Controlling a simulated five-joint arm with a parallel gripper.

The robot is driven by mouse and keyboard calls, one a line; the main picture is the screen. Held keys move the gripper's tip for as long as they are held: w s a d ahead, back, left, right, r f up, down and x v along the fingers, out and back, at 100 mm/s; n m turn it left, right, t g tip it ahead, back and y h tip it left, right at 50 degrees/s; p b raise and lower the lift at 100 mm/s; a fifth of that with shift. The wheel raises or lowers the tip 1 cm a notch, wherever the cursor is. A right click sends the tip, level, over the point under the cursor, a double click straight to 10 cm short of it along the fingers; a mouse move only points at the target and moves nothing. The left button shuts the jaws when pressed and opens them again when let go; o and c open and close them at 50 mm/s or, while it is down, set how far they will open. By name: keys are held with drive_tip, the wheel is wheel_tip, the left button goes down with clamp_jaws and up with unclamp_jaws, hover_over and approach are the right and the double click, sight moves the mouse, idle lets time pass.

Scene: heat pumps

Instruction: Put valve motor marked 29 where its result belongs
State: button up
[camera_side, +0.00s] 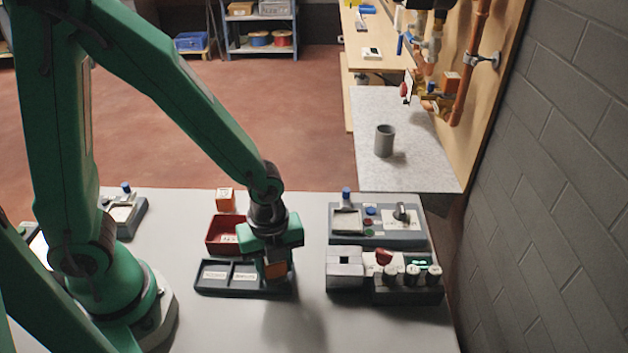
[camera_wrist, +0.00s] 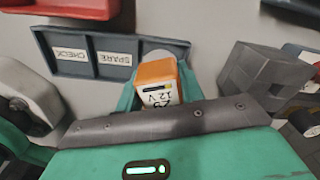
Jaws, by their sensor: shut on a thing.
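My gripper (camera_side: 272,248) is shut on an orange valve motor with a white label, which shows between the jaws in the side view (camera_side: 276,270) and the wrist view (camera_wrist: 157,82). The label shows 12 V and a partly covered number that looks like 29. The motor is held over or near the right end of a dark sorting tray (camera_wrist: 85,73); I cannot tell its height. Two tray compartments have cards reading CHECK (camera_wrist: 71,53) and SPARE (camera_wrist: 115,58) and look empty. The end compartment is partly hidden by the motor and gripper.
A red bin (camera_side: 222,235) stands behind the tray, with another orange motor (camera_side: 226,200) behind it. A grey test unit with knobs (camera_side: 385,275) and a switch panel (camera_side: 378,226) stand to the right. A grey cup (camera_side: 384,141) stands on the side shelf. The front table is clear.

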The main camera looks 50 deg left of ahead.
drive_tip(key=shift+f, duration=0.5)
drive_tip(key=o, duration=1.2)
drive_tip(key=shift+o, duration=0.2)
drive_tip(key=shift+r, duration=0.15)
drive_tip(key=shift+r, duration=3.8)
